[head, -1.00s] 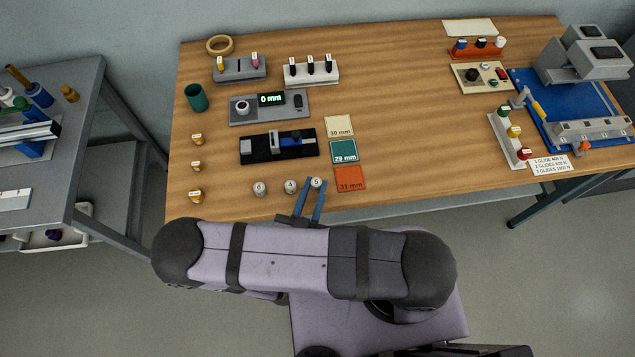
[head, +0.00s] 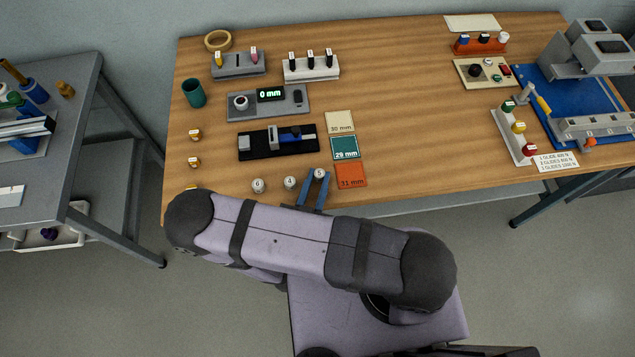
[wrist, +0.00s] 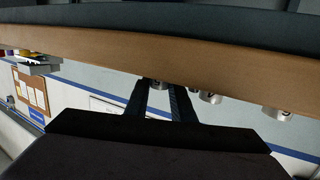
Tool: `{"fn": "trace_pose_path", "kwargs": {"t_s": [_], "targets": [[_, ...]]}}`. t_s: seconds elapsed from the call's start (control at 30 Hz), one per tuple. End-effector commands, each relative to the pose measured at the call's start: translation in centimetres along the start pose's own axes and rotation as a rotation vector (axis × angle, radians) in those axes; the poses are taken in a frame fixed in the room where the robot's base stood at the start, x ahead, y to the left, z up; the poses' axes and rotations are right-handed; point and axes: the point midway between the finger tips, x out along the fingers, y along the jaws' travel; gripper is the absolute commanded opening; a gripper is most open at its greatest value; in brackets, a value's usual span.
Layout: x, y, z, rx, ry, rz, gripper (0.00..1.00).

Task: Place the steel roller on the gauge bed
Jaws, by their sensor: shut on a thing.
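Several small steel rollers with numbered tops stand near the table's front edge: roller 6 (head: 258,186), roller 4 (head: 290,183) and roller 5 (head: 320,174). My gripper (head: 315,183) has its blue fingers shut on roller 5, which seems slightly raised. The black gauge bed (head: 250,154), with a grey block and a blue part on it, lies behind the rollers, apart from my gripper. In the wrist view, which looks upside down, the held roller (wrist: 158,84) shows between the dark fingers (wrist: 160,88), partly hidden.
Behind the gauge bed is a grey panel (head: 236,114) with a display reading 0 mm. Cards marked 30 mm (head: 340,121), 29 mm (head: 344,146) and 31 mm (head: 351,172) lie to its right. Yellow-brown labelled pieces (head: 194,162) stand at the left. The table's middle is clear.

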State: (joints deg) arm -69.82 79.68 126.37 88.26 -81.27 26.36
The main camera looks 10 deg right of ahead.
Motion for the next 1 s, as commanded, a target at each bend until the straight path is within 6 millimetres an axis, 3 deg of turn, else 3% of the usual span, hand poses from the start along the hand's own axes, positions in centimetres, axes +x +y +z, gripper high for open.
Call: {"fn": "trace_pose_path", "kwargs": {"t_s": [0.47,0.5,0.57,1.0], "targets": [[0.07,0.02,0.57,0.0,0.001,0.001,0.0],[0.06,0.01,0.48,0.0,0.0,0.001,0.29],[0.05,0.02,0.45,0.0,0.0,0.001,0.41],[-0.32,-0.04,0.46,0.0,0.0,-0.001,0.41]]}}
